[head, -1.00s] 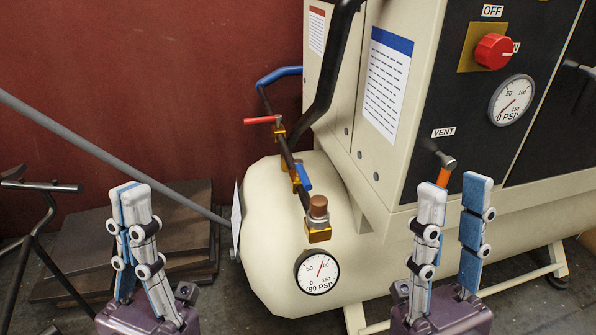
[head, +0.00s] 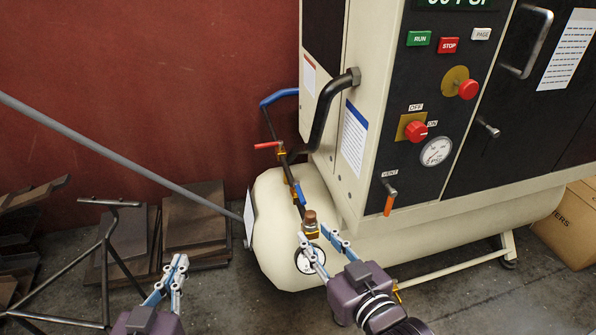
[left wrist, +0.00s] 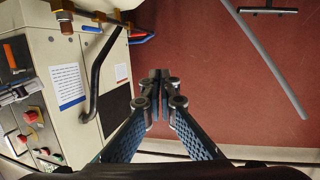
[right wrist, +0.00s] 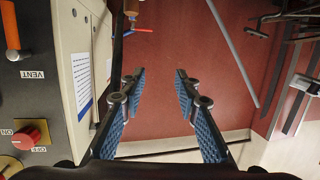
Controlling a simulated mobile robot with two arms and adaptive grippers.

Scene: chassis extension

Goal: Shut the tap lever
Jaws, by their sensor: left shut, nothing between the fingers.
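Several levers show on the beige compressor, and I cannot tell which one the task means. A red lever (head: 267,145) and a small blue lever (head: 300,193) sit on the dark pipe above the tank. An orange-handled lever (head: 389,204) hangs down under the VENT label, and it also shows in the right wrist view (right wrist: 10,25). My left gripper (head: 180,263) is shut and empty, low and left of the tank. My right gripper (head: 320,236) is open and empty, in front of the tank's end, partly covering the pressure gauge (head: 307,259). Neither touches a lever.
The tank (head: 270,225) bulges out at the left under the cabinet. A grey rod (head: 130,156) slants down towards it. A dark metal frame (head: 108,250) stands at the left before stacked plates (head: 195,222). A cardboard box (head: 570,225) is at the right.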

